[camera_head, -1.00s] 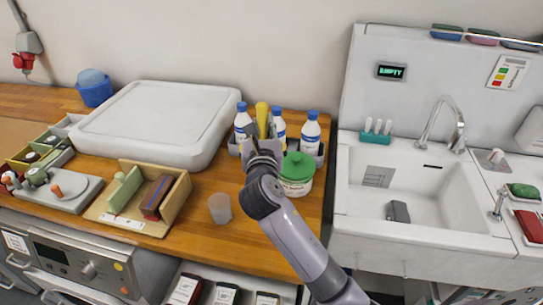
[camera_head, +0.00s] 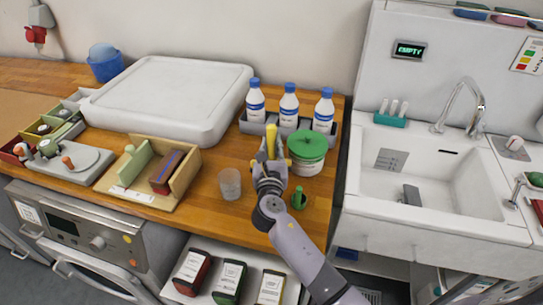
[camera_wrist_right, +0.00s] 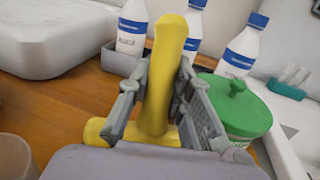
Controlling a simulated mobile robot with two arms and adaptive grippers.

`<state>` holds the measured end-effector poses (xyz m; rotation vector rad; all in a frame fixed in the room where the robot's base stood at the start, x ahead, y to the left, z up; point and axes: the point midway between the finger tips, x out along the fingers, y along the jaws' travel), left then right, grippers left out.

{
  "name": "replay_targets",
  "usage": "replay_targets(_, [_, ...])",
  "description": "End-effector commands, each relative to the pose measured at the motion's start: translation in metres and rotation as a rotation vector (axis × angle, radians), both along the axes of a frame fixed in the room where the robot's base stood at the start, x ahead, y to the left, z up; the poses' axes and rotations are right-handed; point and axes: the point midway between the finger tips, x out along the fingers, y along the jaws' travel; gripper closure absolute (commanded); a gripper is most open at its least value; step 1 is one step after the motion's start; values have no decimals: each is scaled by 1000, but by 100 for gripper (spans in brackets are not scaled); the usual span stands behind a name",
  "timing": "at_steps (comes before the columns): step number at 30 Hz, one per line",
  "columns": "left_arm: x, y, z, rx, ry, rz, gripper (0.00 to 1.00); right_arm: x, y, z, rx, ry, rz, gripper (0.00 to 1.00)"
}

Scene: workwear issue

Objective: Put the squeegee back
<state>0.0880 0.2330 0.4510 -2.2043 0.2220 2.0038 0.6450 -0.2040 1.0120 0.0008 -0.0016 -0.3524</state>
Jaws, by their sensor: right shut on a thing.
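My right gripper (camera_head: 270,168) is shut on a yellow squeegee (camera_head: 271,140) above the wooden counter. In the right wrist view the squeegee (camera_wrist_right: 163,65) stands upright between the fingers (camera_wrist_right: 160,90), with a yellow cross part low at the left. Its lower end is partly hidden by the gripper. A grey rack (camera_head: 258,129) with several blue-capped white bottles (camera_head: 289,103) stands behind it. My left gripper is not in view.
A green-lidded tub (camera_head: 307,150) stands close to the right of the gripper. A clear cup (camera_head: 230,184) and a wooden tray (camera_head: 128,190) are to the left. A large white case (camera_head: 170,90) fills the back left. The sink (camera_head: 375,205) is at the right.

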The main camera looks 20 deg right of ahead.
Motion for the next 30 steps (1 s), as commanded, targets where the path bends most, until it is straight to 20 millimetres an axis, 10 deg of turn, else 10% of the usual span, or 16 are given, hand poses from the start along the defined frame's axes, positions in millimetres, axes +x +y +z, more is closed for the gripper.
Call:
replay_targets(6, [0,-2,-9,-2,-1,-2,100,0,0,-33,-2,3,0,100])
replay_targets(19, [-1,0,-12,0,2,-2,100,0,0,-39,-2,1,0,100])
replay_targets(20, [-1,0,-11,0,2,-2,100,0,0,-38,-2,2,0,78])
replay_targets(30, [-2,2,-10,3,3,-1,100,0,0,-38,-1,3,0,60])
